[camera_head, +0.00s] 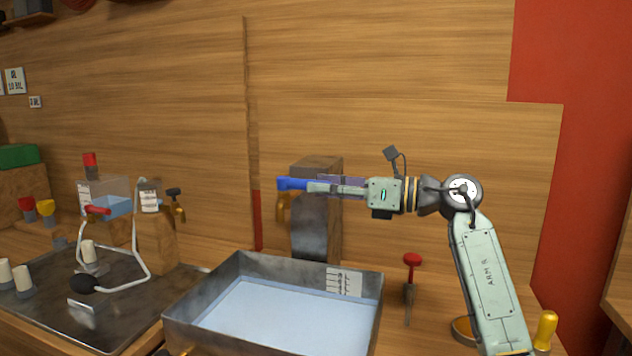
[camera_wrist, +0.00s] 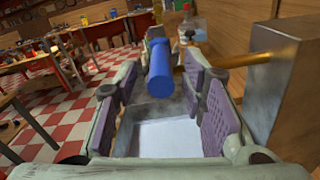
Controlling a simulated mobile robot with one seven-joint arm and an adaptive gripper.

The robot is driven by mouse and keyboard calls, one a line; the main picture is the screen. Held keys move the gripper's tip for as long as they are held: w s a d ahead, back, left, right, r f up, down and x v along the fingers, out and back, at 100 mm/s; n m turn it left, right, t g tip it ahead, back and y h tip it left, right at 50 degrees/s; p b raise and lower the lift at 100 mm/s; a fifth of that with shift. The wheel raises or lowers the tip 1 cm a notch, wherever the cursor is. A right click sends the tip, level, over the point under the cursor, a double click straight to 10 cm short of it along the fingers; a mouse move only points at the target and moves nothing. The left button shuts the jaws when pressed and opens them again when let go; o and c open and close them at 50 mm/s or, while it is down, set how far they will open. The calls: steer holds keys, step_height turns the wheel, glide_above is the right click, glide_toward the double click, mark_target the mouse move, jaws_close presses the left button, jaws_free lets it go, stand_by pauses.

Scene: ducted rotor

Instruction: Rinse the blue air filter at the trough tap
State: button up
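The blue air filter (camera_head: 291,184) is at the end of my gripper (camera_head: 312,187), held level in the air above the back of the trough. In the wrist view the filter (camera_wrist: 160,78) shows as a blue cylinder between the fingertips (camera_wrist: 163,65).
A grey post (camera_head: 318,225) stands behind the trough. A red-handled tool (camera_head: 411,262) stands right of the trough. At left, a dark metal tray (camera_head: 60,315), a bent white frame (camera_head: 130,288) and bottles crowd the bench. A wooden wall closes the back.

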steer(key=shift+x, duration=0.95)
steer(key=shift+c, duration=0.2)
jaws_close()
